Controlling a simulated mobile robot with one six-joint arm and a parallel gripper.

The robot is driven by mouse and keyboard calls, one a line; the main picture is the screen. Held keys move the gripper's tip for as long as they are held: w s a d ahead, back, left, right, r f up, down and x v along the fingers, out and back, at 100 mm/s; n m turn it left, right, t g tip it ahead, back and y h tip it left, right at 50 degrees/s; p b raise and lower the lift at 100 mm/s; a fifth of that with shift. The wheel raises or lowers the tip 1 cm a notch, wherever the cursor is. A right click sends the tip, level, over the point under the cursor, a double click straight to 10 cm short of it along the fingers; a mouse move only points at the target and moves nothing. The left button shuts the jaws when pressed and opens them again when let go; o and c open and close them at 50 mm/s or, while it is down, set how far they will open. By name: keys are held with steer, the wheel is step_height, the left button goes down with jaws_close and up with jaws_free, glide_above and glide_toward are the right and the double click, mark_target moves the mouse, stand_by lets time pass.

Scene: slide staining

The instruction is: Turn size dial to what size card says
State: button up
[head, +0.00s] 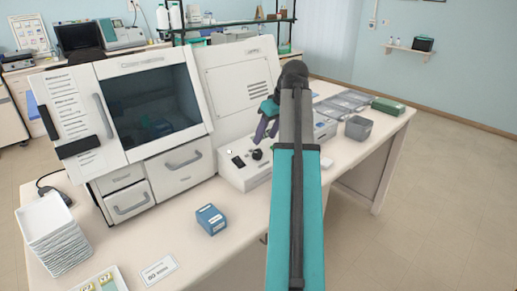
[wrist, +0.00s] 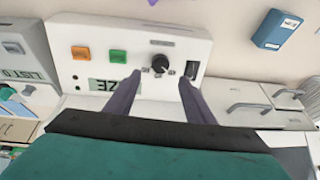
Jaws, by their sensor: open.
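The black round size dial (head: 257,154) sits on the front of a white control box (head: 234,177). In the wrist view the dial (wrist: 160,63) has small marks beside it that I cannot read clearly. My gripper (head: 264,133) is above and behind the dial in the head view. In the wrist view my gripper (wrist: 160,82) has its two purple fingers apart, pointing at the box, with the dial between and just beyond their tips. Nothing is between the fingers. A white card (head: 158,270) with dark print lies at the table's front; its text is too small to read surely.
The box also has an orange button (wrist: 81,53), a green button (wrist: 118,56), a black switch (wrist: 192,70) and a partly covered display (wrist: 110,85). A large white stainer (head: 110,165) stands left of it. A blue box (head: 210,219) and stacked white trays (head: 52,232) stand in front.

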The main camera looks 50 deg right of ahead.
mark_target(258, 152)
steer(key=shift+p+x, duration=0.7)
steer(key=shift+x, duration=3.3)
steer(key=c, duration=1.1)
steer(key=shift+o, duration=0.2)
